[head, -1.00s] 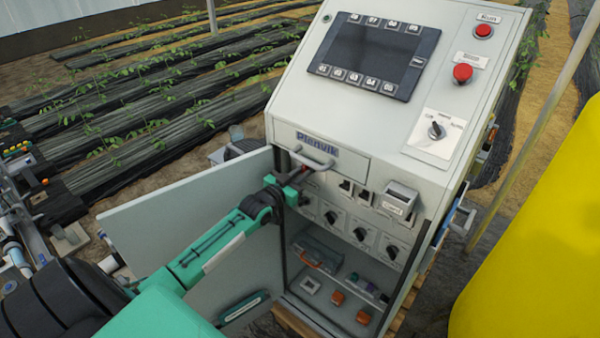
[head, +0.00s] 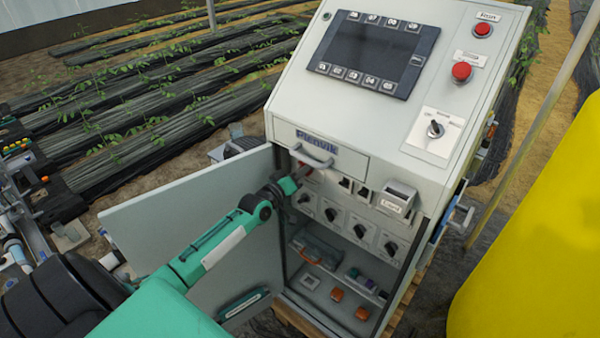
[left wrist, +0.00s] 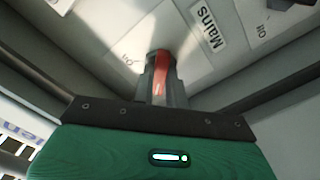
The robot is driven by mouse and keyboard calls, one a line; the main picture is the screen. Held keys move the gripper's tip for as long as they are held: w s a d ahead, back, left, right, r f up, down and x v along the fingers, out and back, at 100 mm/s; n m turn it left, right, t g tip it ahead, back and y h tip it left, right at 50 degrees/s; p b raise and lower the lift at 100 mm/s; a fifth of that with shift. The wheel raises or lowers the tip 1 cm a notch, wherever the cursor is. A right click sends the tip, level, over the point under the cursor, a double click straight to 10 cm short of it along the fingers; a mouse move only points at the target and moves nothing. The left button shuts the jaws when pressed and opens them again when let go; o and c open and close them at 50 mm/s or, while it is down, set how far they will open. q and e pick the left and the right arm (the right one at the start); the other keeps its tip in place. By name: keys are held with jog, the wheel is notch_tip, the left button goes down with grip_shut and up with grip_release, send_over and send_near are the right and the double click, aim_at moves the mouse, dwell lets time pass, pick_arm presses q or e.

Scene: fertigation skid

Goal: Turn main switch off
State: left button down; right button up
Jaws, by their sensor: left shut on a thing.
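The main switch has a red handle (left wrist: 162,68), seen in the left wrist view next to a label reading "Mains" (left wrist: 207,33). My left gripper (head: 299,174) reaches into the upper left of the open cabinet (head: 347,164), just under its drawer handle. Its dark fingers are shut on the red handle, on both sides of it. Small position lettering stands on either side of the switch plate. My right gripper is not in view.
The cabinet door (head: 195,205) stands open to the left, behind my arm. Several black rotary knobs (head: 360,231) sit right of the gripper. A red button (head: 461,71) and a selector (head: 435,130) are on the sloped top. A yellow tank (head: 535,240) stands at right.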

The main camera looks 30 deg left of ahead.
pick_arm(q)
jog(key=shift+n, duration=0.4)
jog(key=c, duration=1.4)
grip_release()
jog(key=s+a+b, duration=0.1)
jog(key=s+b, duration=0.1)
jog(key=s, duration=1.1)
jog(key=shift+s, duration=0.4)
